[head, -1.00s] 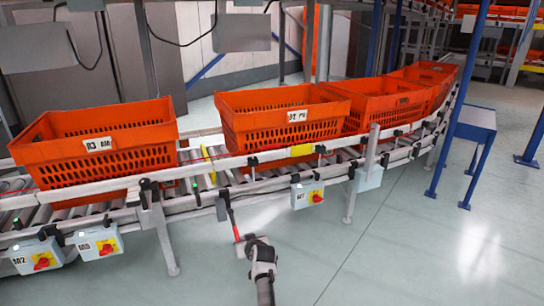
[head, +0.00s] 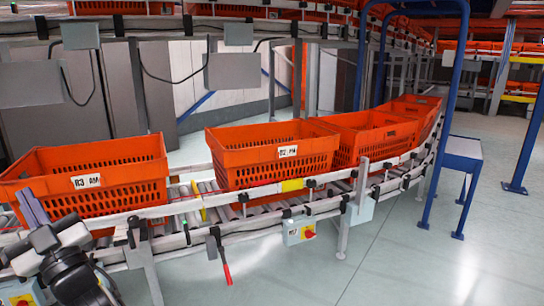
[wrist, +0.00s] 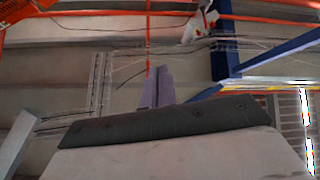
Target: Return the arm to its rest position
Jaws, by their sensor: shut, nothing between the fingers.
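My gripper (head: 33,207) is at the lower left of the head view, raised in front of the nearest orange tote (head: 115,164). Its two greyish-purple fingers point up and lie together with nothing between them. In the wrist view the closed fingers (wrist: 157,88) point up past a dark edge. My arm bends in from the bottom left of the head view and covers part of the conveyor and a control box. A lever with a red handle (head: 227,273) hangs below the conveyor rail, well to the right of my gripper and apart from it.
More orange totes (head: 262,164) stand on the roller conveyor (head: 205,214), curving away to the right. A control box (head: 299,231) hangs on its front rail. A blue-legged stand (head: 455,150) is at right. The floor in front (head: 400,260) is clear.

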